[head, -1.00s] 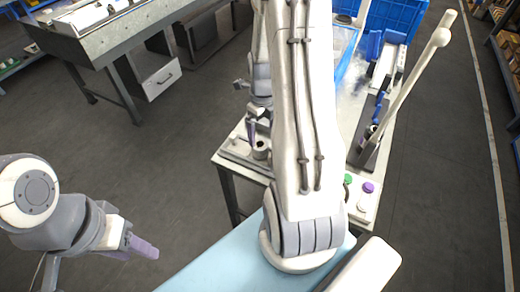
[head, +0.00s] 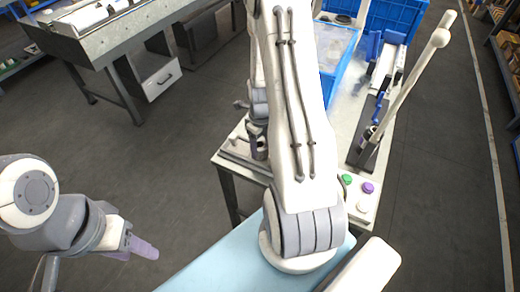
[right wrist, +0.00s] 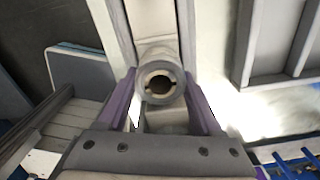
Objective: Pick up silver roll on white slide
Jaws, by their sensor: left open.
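The silver roll (right wrist: 160,84) is a short grey cylinder with a dark central hole, end-on between my right gripper's purple fingers in the right wrist view. Those fingertips (right wrist: 160,92) lie close along both sides of it; I cannot tell whether they press on it. In the head view the roll (head: 260,150) is partly hidden below my right gripper (head: 257,134), at the table's near left corner. A pale channel-like piece (right wrist: 155,18), seemingly the white slide, runs behind the roll. My left gripper (head: 144,248) is open and empty over the floor, far from the roll.
The table (head: 228,166) carries a blue bin (head: 342,60), a green button (head: 347,179), a purple button (head: 368,187) and a pale lever (head: 415,78) on its right side. My right arm hides its middle. Open floor lies left of the table.

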